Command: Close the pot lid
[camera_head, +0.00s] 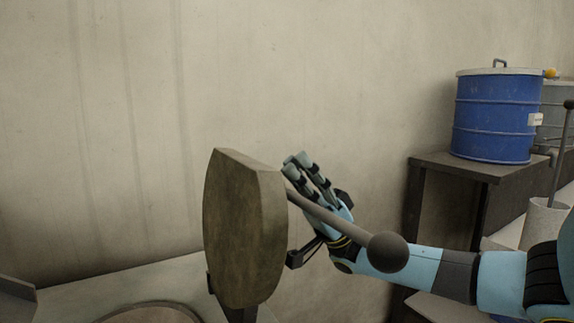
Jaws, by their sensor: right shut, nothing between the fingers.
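The pot lid (243,230) is a thick brownish slab that stands upright, edge toward me, in the middle of the view. Its handle (325,215), a grey rod with a dark ball end, sticks out to the right and toward me. My right gripper (305,166) is just right of the lid, with its fingers pointing up and left. It is shut with nothing held, and the handle passes in front of it. I cannot tell whether it touches the lid or handle. The round pot rim (150,312) shows at the bottom edge, mostly cut off. My left gripper is out of view.
A blue drum (497,115) with a hooped top handle stands on a dark table (455,167) at the right. A light cylindrical holder (545,222) with a rod in it stands at the right edge. A plain wall (110,120) fills the back left.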

